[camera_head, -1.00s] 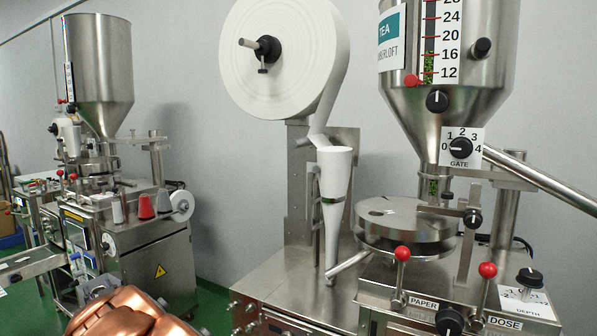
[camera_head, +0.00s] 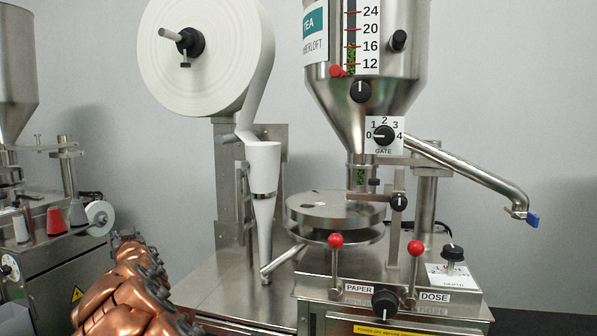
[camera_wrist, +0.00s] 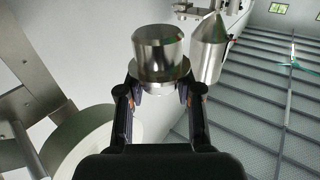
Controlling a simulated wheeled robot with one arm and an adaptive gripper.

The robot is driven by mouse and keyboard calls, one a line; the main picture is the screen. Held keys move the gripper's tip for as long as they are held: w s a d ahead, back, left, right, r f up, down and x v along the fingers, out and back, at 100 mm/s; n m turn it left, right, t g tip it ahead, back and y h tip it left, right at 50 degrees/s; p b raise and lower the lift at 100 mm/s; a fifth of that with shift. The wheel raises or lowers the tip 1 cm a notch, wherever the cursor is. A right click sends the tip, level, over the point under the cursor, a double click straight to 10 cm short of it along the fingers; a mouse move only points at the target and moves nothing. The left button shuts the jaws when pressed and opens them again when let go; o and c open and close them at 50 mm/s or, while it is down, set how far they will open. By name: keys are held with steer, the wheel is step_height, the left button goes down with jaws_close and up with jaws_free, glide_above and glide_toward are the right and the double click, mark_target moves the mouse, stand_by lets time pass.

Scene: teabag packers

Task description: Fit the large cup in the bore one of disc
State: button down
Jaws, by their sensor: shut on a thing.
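The large cup (camera_wrist: 158,50) is a shiny steel cylinder with a wider collar at its lower end in the wrist view. My gripper (camera_wrist: 158,92) is shut on it, with one black finger on each side of the collar. The disc (camera_head: 330,211) is a round steel plate on the machine in the head view, below the hopper's outlet. A small dark opening (camera_head: 320,204) shows on its top face; I cannot tell which bore it is. The cup and gripper do not show in the head view, where my copper arm is at the lower left.
Two red-knobbed levers (camera_head: 336,241) stand in front of the disc. A steel hopper (camera_head: 366,95) and a slanted chute (camera_head: 470,175) are above and right. A white paper roll (camera_head: 215,60) and paper tube (camera_head: 263,170) stand left. Another machine (camera_head: 50,235) is at far left.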

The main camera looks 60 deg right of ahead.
steer(key=s+d+r+m+g+h+b, duration=0.25)
steer(key=s+d+r, duration=0.2)
steer(key=d, duration=0.35)
steer(key=s+d+r+m+g+h+b, duration=0.15)
steer(key=s+d+r+h, duration=0.3)
steer(key=d, duration=0.45)
steer(key=s+d+r+m+g+h+b, duration=0.1)
steer(key=s+d+r+m+g+h, duration=0.15)
steer(key=s+d+r, duration=0.4)
steer(key=s+d+r+m+g+h+b, duration=0.1)
steer(key=s+d+m+g, duration=0.3)
steer(key=s, duration=0.5)
steer(key=s+d+r+m+g+h+b, duration=0.1)
steer(key=s+d+m+g+h+b, duration=0.1)
steer(key=s+d+m+g, duration=0.2)
steer(key=s+d+g, duration=0.3)
steer(key=s+d, duration=0.1)
steer(key=s, duration=0.2)
steer(key=shift+s+d+r, duration=0.3)
steer(key=shift+d, duration=0.05)
steer(key=shift+a+f+b, duration=0.15)
steer(key=shift+b, duration=0.2)
step_height(320, 180, down, 6)
steer(key=b, duration=0.6)
steer(key=shift+r, duration=0.25)
steer(key=shift+f+b, duration=1.7)
steer(key=shift+b, duration=0.55)
